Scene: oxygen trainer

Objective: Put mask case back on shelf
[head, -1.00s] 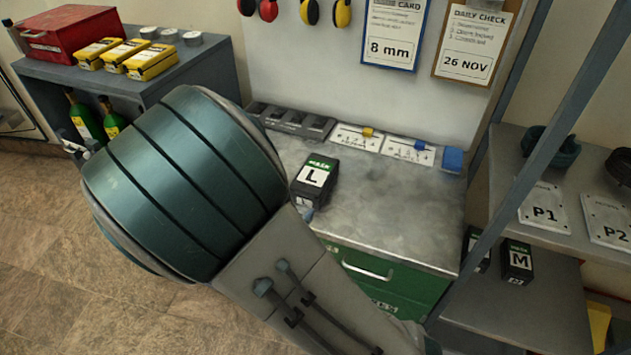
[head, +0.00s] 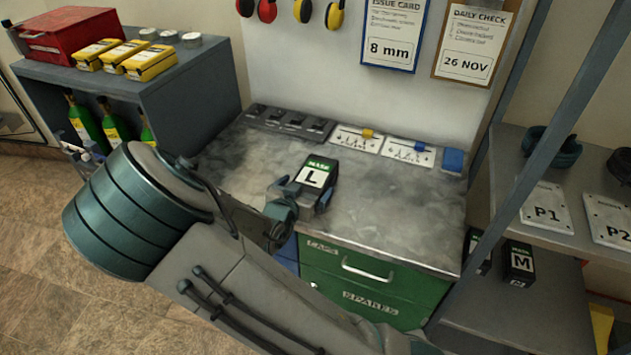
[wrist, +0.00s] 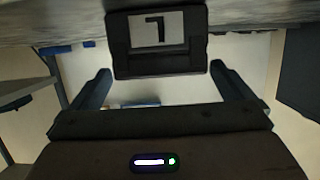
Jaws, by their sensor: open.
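The black mask case marked L (head: 315,174) stands on the grey bench top, with a green strip on its upper end. My gripper (head: 288,204) is open at the near left side of the case. In the wrist view the case (wrist: 156,62) lies ahead, centred between the two spread fingertips (wrist: 160,72); I cannot tell whether they touch it. On the right, the lower shelf (head: 548,300) holds a mask case marked M (head: 519,260). Another dark case (head: 473,246) beside it is partly hidden by the rack post.
The slanting rack post (head: 545,150) stands between the bench and the shelves. Plates P1 (head: 546,207) and P2 (head: 610,220) lie on the upper shelf. The bench top (head: 400,215) is clear right of the case.

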